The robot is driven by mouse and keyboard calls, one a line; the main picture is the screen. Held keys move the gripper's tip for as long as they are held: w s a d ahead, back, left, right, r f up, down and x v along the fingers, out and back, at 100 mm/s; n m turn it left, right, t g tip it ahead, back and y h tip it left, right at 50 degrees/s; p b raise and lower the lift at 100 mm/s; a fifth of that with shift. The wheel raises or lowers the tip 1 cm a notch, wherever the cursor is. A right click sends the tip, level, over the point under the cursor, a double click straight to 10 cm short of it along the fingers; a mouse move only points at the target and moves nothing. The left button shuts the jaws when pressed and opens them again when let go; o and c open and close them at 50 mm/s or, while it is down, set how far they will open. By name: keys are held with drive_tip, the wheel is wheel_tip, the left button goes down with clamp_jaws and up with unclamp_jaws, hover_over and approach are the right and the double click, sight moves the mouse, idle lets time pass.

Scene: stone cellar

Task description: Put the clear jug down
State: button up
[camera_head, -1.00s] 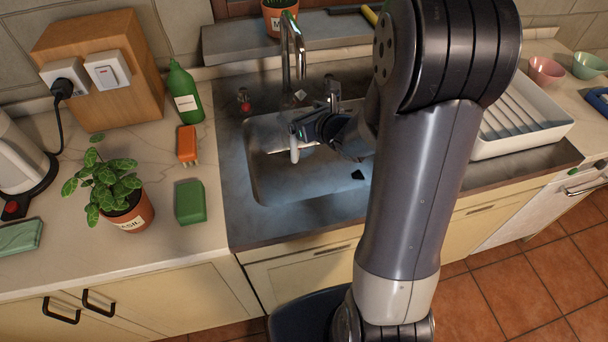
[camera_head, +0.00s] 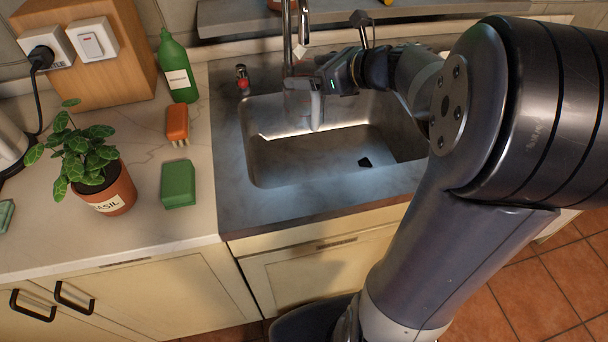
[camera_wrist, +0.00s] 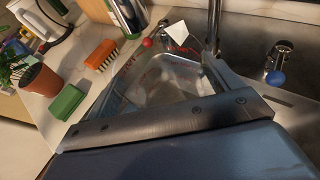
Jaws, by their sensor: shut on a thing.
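The clear jug (camera_head: 298,104) is see-through and hard to make out against the sink. In the head view it shows faintly at my gripper's fingers (camera_head: 318,100), over the back left of the steel sink basin (camera_head: 275,175). My gripper is shut on it. In the wrist view the clear jug (camera_wrist: 168,82) shows beyond my gripper's dark bar, with faint red marks on its side. The bar hides its near part. I cannot tell whether its base touches anything.
The tap (camera_head: 290,45) stands close behind the jug. On the left counter are a green bottle (camera_head: 179,72), an orange brush (camera_head: 177,122), a green sponge (camera_head: 178,184) and a potted basil (camera_head: 112,195). Bare counter (camera_head: 180,232) lies in front of the sponge.

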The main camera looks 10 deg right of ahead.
sight(310, 98)
wheel_tip(310, 98, down, 7)
drive_tip(key=b, duration=0.3)
drive_tip(key=shift+w+a+b, duration=0.1)
drive_tip(key=shift+a+b, duration=0.05)
drive_tip(key=shift+b, duration=0.2)
wheel_tip(310, 98, down, 10)
drive_tip(key=b, duration=0.2)
drive_tip(key=shift+r+b, duration=0.15)
drive_tip(key=shift+b, duration=0.2)
drive_tip(key=o, duration=1.1)
drive_tip(key=shift+o, duration=0.2)
